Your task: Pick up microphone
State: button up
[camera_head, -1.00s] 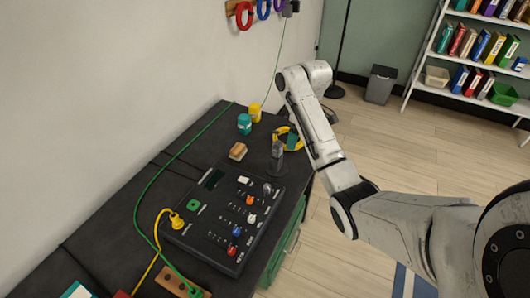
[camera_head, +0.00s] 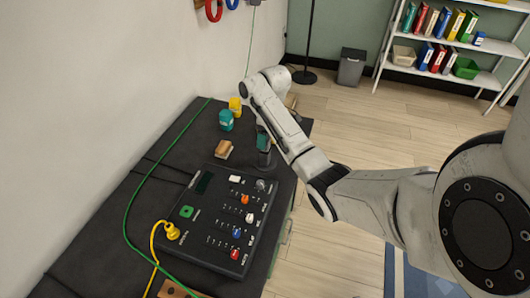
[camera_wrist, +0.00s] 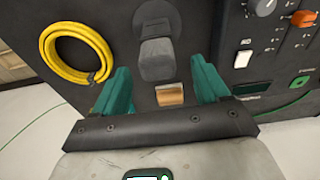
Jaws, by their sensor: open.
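The microphone is dark grey and stands upright on a round base on the black table, in the head view (camera_head: 264,158). In the wrist view the microphone (camera_wrist: 157,52) is seen from above, with its head near the opening between the fingertips. My gripper (camera_wrist: 160,68) is open, with one teal finger on each side and nothing clamped. I cannot tell whether a finger touches the microphone.
A control panel (camera_head: 216,218) with knobs lies in front of the microphone. A yellow cable coil (camera_wrist: 76,52) lies close by. A green cable (camera_head: 150,165) runs along the table.

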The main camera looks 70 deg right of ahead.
notch_tip(320, 180, down, 4)
jog(key=shift+w+d+f, duration=0.1)
jog(key=shift+w, duration=0.05)
grip_shut()
dwell(0.7)
